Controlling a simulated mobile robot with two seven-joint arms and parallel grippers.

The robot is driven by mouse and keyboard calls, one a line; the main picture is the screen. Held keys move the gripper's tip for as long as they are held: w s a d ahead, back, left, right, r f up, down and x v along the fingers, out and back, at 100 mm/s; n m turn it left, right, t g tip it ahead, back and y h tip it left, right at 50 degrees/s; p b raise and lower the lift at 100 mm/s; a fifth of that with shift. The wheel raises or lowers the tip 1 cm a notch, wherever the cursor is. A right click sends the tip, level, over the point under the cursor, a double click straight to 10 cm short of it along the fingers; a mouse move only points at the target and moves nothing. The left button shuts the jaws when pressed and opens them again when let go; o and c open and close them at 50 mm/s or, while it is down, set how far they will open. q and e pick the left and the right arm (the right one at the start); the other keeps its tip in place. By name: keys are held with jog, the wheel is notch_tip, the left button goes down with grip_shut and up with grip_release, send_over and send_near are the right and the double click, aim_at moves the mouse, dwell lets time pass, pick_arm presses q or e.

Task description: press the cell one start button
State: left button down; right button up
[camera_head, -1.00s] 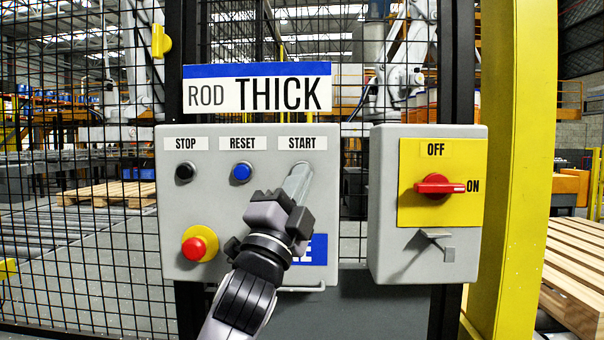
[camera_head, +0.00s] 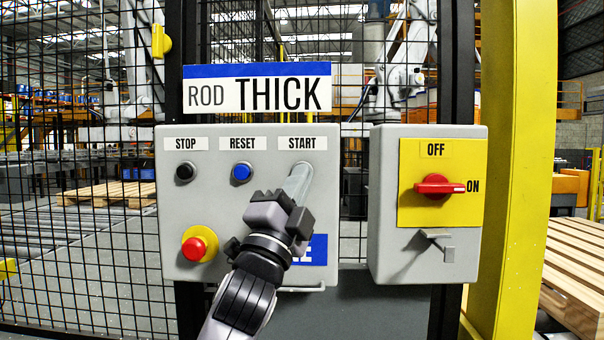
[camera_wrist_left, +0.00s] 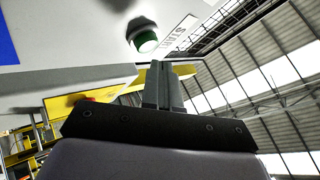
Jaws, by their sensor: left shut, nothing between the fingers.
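The grey control box (camera_head: 220,215) carries a START label (camera_head: 299,143) at its upper right. My left gripper (camera_head: 299,172) is shut and empty, its fingers pointing up at the spot just below that label. The fingers hide the start button in the head view. In the left wrist view the green start button (camera_wrist_left: 146,42) shows in a dark collar beside the START label (camera_wrist_left: 180,33). The shut fingertips (camera_wrist_left: 159,66) are just short of the button in that picture; I cannot tell whether they touch it. My right gripper is not in view.
On the same box are a black stop button (camera_head: 185,173), a blue reset button (camera_head: 241,172) and a red emergency knob (camera_head: 195,248). A switch box (camera_head: 385,205) with a red handle (camera_head: 440,188) stands to the right. Mesh fence (camera_head: 80,220) lies behind, with a yellow post (camera_head: 515,170) at right.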

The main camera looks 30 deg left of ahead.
pick_arm(q)
jog(key=shift+w+a, duration=0.1)
jog(key=shift+w, duration=0.1)
dwell(0.7)
jog(key=shift+w+a, duration=0.1)
jog(key=shift+w, duration=0.1)
jog(key=shift+w+a, duration=0.25)
jog(key=shift+w, duration=0.15)
dwell(0.8)
jog(key=shift+s, duration=0.1)
jog(key=shift+s+d+p, duration=0.3)
jog(key=shift+s+d, duration=0.15)
jog(key=shift+s, duration=0.2)
jog(key=shift+s+d, duration=0.1)
jog(key=shift+s+d+p, duration=0.15)
jog(key=shift+s+d, duration=0.25)
jog(key=shift+s, duration=0.3)
jog(key=shift+s+d+p, duration=0.15)
jog(key=shift+s+d, duration=0.25)
jog(key=shift+s, duration=0.25)
jog(key=shift+s+d+p, duration=0.15)
jog(key=shift+s+d, duration=0.25)
jog(key=shift+s, duration=0.3)
